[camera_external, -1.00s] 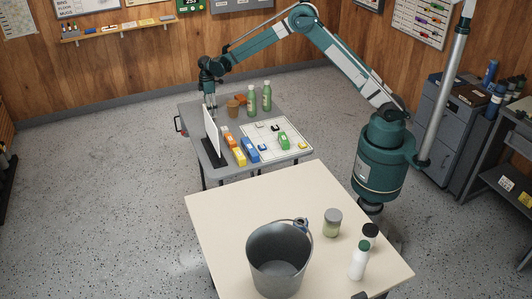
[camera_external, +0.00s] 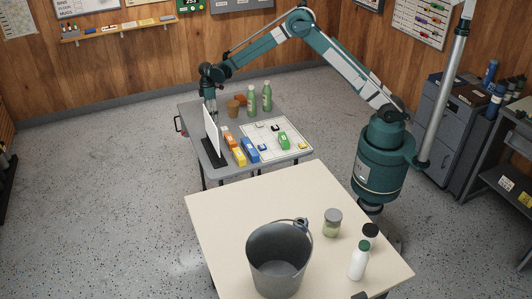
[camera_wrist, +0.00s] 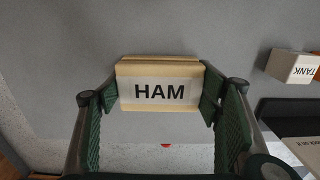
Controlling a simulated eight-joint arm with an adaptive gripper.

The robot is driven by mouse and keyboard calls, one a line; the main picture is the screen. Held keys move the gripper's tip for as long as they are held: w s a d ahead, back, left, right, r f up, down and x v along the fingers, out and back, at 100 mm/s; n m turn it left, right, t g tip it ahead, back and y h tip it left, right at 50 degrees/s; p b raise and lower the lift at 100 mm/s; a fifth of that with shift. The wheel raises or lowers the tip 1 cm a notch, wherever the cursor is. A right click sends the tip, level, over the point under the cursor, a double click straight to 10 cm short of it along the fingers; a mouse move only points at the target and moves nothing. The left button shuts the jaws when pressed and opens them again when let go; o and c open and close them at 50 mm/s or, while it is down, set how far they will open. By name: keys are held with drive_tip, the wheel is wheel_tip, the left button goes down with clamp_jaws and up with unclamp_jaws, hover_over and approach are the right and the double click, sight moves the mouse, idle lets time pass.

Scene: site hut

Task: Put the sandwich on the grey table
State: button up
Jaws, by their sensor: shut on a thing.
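The sandwich (camera_wrist: 158,90) is a pale block with a white label reading HAM. In the wrist view it sits between the two green finger pads of my gripper (camera_wrist: 160,97), which is shut on it. The grey table (camera_external: 190,118) stands at the back in the external view, and its grey top (camera_wrist: 50,65) fills much of the wrist view below the sandwich. The sandwich cannot be made out in the external view. I cannot tell whether it touches the table.
The white panel (camera_external: 211,130) on a black foot stands close to my gripper. A white TANK block (camera_wrist: 292,66) is right in the wrist view. A cream table holds a bucket (camera_external: 278,262).

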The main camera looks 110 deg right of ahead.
drive_tip(key=o, duration=0.9)
drive_tip(key=shift+f, duration=0.1)
drive_tip(key=shift+r, duration=0.2)
wheel_tip(320, 180, up, 12)
drive_tip(key=shift+p, duration=0.9)
